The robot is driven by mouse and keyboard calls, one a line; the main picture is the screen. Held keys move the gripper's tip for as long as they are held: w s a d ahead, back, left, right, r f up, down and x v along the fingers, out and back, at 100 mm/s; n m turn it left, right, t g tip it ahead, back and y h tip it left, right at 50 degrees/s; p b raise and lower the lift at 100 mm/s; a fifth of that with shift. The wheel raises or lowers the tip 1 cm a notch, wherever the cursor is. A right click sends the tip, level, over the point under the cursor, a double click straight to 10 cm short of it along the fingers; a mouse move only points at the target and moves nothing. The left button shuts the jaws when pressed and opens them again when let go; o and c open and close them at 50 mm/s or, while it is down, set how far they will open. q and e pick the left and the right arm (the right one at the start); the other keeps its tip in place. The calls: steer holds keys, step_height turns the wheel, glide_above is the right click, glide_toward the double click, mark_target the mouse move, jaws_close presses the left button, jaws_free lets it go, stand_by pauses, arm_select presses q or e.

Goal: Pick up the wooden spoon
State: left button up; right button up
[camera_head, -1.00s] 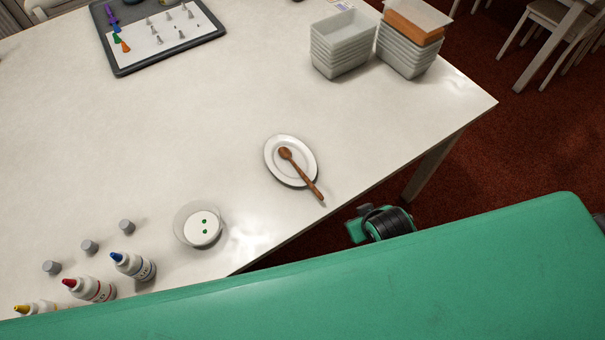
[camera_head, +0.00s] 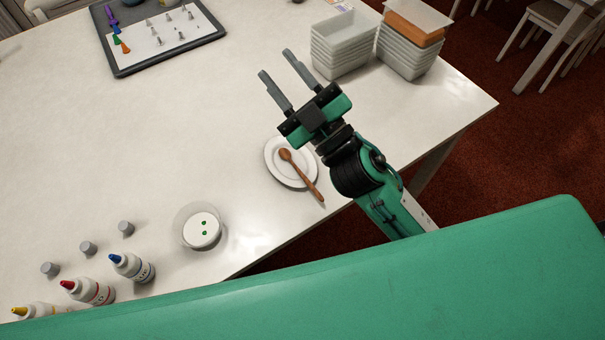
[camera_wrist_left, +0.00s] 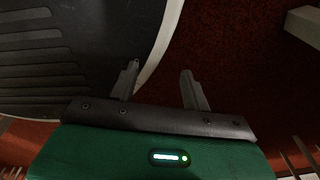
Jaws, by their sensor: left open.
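The wooden spoon (camera_head: 304,177) lies across a white oval plate (camera_head: 274,168) on the table, its bowl on the plate and its handle end past the rim toward the table edge. My right gripper (camera_head: 278,64) is open and empty, beyond the plate, with its fingers pointing to the far left. Its wrist covers part of the plate's right rim. My left gripper shows only in the left wrist view (camera_wrist_left: 160,80); it is open with nothing between its fingers, above a dark red floor.
Stacked grey containers (camera_head: 341,46) stand just right of the right gripper's fingers. A round dish (camera_head: 203,222) and several bottles (camera_head: 94,291) stand at the near left. A dark tray (camera_head: 123,69) lies at the far left. The table's middle left is clear.

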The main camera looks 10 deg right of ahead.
steer(key=s+a+r+n+g+y, duration=0.3)
steer(key=s+a+n+g+y, duration=0.3)
steer(key=n+g+y, duration=0.5)
steer(key=s+a+n+g, duration=0.2)
steer(key=a+n+g, duration=0.2)
steer(key=n+g, duration=0.25)
steer(key=n+g+h, duration=0.3)
steer(key=n+h, duration=0.5)
steer(key=h, duration=1.6)
glide_above(315, 189)
steer(key=f, duration=3)
steer(key=shift+s+f+p, duration=0.1)
steer(key=shift+s+p, duration=0.1)
steer(key=shift+p, duration=0.2)
steer(key=shift+f, duration=0.5)
step_height(315, 189, down, 4)
steer(key=shift+w+f+p, duration=0.15)
steer(key=shift+f+p, duration=0.05)
steer(key=shift+p, duration=0.5)
steer(key=shift+f, duration=0.25)
steer(key=shift+c, duration=0.9)
arm_select(q)
steer(key=shift+s+a+r, duration=0.2)
steer(key=shift+s, duration=0.3)
steer(key=shift+s+a+r, duration=0.15)
steer(key=shift+s, duration=0.35)
arm_select(e)
jaws_close()
